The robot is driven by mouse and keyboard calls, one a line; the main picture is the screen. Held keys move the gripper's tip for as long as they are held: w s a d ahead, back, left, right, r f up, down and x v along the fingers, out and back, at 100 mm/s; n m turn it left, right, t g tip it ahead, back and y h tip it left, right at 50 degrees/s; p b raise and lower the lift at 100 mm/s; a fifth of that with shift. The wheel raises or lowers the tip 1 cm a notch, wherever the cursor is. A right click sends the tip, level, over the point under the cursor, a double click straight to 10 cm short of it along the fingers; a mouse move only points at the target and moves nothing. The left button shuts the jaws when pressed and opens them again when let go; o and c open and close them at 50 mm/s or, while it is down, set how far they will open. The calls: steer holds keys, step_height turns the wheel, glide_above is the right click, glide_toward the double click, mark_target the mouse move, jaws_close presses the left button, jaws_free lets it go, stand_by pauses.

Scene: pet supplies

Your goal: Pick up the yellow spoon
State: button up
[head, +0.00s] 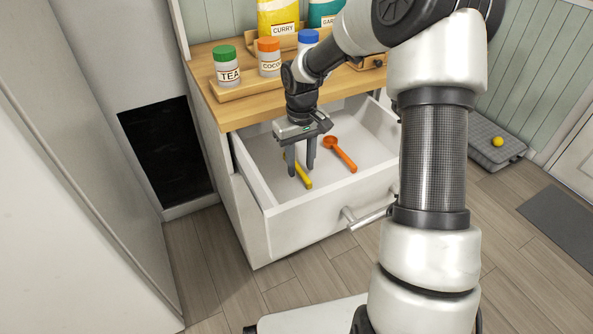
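The yellow spoon (304,179) lies in the open white drawer (307,223), on the drawer's floor. Its handle end shows; its upper part is partly hidden behind my gripper's fingers. My gripper (301,172) points down into the drawer at the spoon, with its two fingers apart and a gap between them. I cannot tell whether the fingertips touch the spoon or the drawer floor. An orange spoon (341,154) lies in the same drawer, just right of my gripper.
The drawer's walls and front handle (368,217) surround the spot. Above it, the wooden counter (240,113) holds jars, including a TEA jar (228,68) and an orange-lidded jar (269,58), and a yellow CURRY pack (278,20). A yellow ball (497,141) lies on a grey cushion at right.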

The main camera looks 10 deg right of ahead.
steer(key=shift+f, duration=0.5)
steer(key=shift+r, duration=0.1)
jaws_close()
